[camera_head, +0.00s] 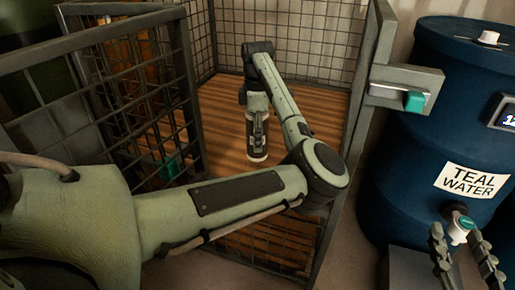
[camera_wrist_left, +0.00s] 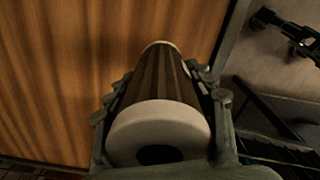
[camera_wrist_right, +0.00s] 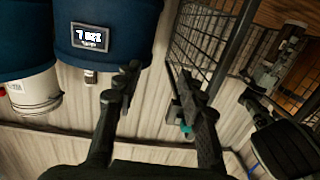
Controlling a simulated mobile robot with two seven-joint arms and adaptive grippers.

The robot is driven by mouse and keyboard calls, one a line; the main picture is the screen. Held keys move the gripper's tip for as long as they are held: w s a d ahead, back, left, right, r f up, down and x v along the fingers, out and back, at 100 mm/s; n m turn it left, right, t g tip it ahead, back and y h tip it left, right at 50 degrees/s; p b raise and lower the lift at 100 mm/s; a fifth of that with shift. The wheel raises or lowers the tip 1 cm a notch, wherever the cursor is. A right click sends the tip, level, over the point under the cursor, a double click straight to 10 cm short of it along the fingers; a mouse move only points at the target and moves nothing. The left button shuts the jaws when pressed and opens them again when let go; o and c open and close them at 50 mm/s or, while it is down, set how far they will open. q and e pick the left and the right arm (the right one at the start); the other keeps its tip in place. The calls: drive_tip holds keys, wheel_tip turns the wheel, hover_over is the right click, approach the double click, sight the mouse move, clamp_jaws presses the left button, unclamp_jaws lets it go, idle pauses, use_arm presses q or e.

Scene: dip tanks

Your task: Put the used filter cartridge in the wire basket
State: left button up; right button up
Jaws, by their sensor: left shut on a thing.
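The used filter cartridge (camera_head: 257,140) is a dark pleated cylinder with pale end caps, upright in the head view. My left gripper (camera_head: 258,118) is shut on it. In the left wrist view the cartridge (camera_wrist_left: 158,85) lies between the fingers, its ringed end towards the camera. The wire basket appears to be the mesh cage (camera_head: 364,95) with a slatted wooden floor. The cartridge is over that floor; I cannot tell whether it touches. My right gripper (camera_head: 462,262) is open and empty, low at the right; its parted fingers show in the right wrist view (camera_wrist_right: 160,92).
A mesh gate (camera_head: 188,90) stands on the cage's left. A latch with a teal block (camera_head: 414,101) juts from the right post. A blue drum (camera_head: 430,150) labelled TEAL WATER, with a white tap (camera_head: 460,230), stands right of the cage, close to my right gripper.

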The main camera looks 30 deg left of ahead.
use_arm(q)
wheel_tip(320, 180, down, 4)
drive_tip(key=shift+w+f, duration=0.1)
drive_tip(key=o, duration=1.5)
use_arm(e)
drive_tip(key=shift+s+a+r+t+y, duration=0.1)
drive_tip(key=shift+a+r+t+y, duration=0.15)
drive_tip(key=shift+r, duration=0.3)
drive_tip(key=shift+s+a+r+t+y, duration=0.1)
drive_tip(key=shift+a+r+t+y, duration=0.1)
drive_tip(key=shift+r+t, duration=0.25)
drive_tip(key=shift+r, duration=0.1)
use_arm(q)
drive_tip(key=shift+r, duration=0.4)
wheel_tip(320, 180, up, 11)
drive_tip(key=shift+r+p, duration=0.2)
drive_tip(key=shift+p, duration=0.15)
use_arm(e)
drive_tip(key=d+f+g, duration=0.1)
drive_tip(key=f+g+h, duration=0.1)
drive_tip(key=f, duration=0.1)
drive_tip(key=d+f+g+h, duration=0.1)
drive_tip(key=f, duration=0.1)
drive_tip(key=shift+w+d+f, duration=0.1)
drive_tip(key=shift+d+f, duration=0.1)
drive_tip(key=shift+d, duration=0.1)
